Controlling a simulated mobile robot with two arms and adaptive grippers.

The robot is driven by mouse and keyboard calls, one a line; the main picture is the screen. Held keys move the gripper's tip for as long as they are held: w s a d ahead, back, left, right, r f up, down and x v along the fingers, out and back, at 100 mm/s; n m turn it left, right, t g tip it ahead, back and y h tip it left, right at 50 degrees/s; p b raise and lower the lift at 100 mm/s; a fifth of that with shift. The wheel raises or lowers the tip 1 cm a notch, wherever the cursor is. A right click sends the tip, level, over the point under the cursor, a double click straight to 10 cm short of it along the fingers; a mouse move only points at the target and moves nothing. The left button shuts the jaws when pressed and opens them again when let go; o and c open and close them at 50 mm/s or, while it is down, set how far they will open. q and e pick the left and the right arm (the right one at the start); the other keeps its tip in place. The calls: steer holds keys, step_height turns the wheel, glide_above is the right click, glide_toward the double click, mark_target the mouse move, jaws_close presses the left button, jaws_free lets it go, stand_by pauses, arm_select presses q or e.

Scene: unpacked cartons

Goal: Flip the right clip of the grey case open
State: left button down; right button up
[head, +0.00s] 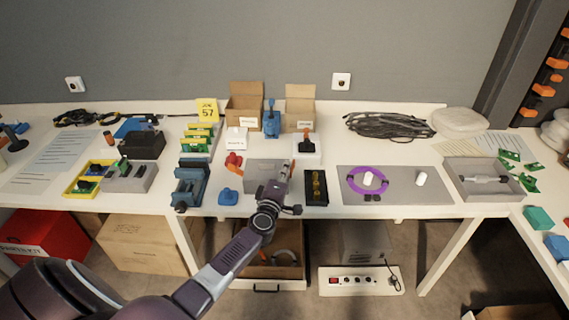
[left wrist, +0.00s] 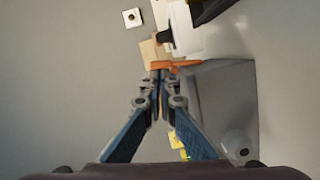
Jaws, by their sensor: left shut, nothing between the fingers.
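The grey case (head: 258,170) lies near the middle of the table, its right front part hidden behind my left gripper. My left gripper (head: 285,170) is over the right side of the case, shut and empty, fingers pointing away from me. In the left wrist view the shut fingertips (left wrist: 160,75) are at an orange part (left wrist: 178,65) beside a large grey surface (left wrist: 220,95), which looks like the case. I cannot tell whether the fingertips touch the orange part or whether it is the right clip. My right gripper is not in view.
A black tray with yellow round pieces (head: 316,188) lies just right of the gripper. A blue piece (head: 228,196) and a red thing (head: 234,161) are to the left. A grey mat (head: 400,195) lies further right.

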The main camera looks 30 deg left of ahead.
arm_select(q)
steer(key=d+m+p, duration=0.1)
steer(key=p, duration=0.1)
steer(key=w+m+g+p, duration=0.1)
steer(key=m+p, duration=0.1)
steer(key=p, duration=0.1)
steer(key=d+m+p, duration=0.1)
steer(key=m+p, duration=0.1)
steer(key=p, duration=0.1)
steer(key=shift+w+d+r, duration=0.25)
steer(key=shift+d+r, duration=0.05)
steer(key=shift+f, duration=0.3)
